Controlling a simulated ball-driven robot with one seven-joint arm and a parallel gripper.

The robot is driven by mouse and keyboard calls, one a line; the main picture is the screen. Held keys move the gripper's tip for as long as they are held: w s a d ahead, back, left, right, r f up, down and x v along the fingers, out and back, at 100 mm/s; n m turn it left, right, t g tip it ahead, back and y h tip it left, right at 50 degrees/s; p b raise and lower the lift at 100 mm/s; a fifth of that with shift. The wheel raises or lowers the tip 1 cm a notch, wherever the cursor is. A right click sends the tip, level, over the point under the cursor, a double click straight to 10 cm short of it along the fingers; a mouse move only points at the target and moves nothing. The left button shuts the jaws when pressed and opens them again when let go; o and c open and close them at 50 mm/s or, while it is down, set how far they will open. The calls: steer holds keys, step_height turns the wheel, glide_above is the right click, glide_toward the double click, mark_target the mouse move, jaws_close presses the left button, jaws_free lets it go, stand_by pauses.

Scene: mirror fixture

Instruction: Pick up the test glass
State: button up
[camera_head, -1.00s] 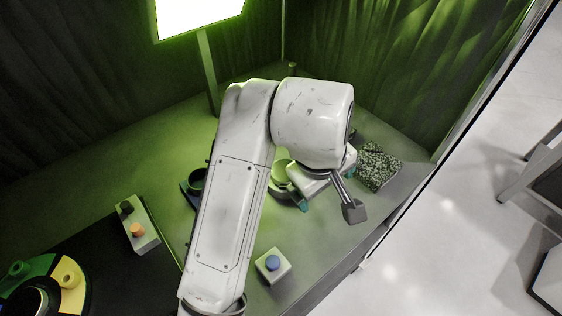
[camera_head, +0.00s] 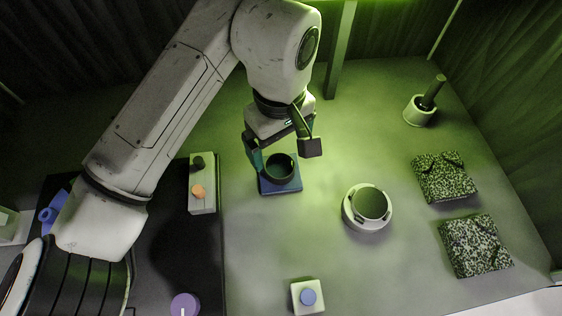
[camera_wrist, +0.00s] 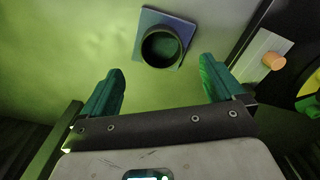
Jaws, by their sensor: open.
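No label marks the test glass, and I cannot tell for certain which thing it is. A grey-green round disc (camera_head: 371,203) lies in a white round holder on the table. To its left, a dark hollow ring (camera_head: 268,168) stands on a blue square plate (camera_head: 267,187). My gripper (camera_head: 278,145) is over the back side of this ring, with its fingers pointing down. In the wrist view, my gripper (camera_wrist: 160,85) is open and nothing is between its fingers. There the dark ring (camera_wrist: 162,64) shows beyond the fingertips, slightly above the gap.
A pale block with dark and orange knobs (camera_head: 202,204) stands left of the ring. A blue-button box (camera_head: 307,298) stands at the front. Speckled folded cloths (camera_head: 476,246) lie right. A white cup with a dark handle (camera_head: 419,112) and a post (camera_head: 339,55) stand behind.

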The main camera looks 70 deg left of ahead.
mark_target(280, 165)
steer(key=shift+s+d+f+p, duration=0.1)
steer(key=shift+f+p, duration=0.3)
steer(key=shift+f, duration=2.5)
steer(key=shift+c, duration=0.3)
steer(key=c, duration=1.2)
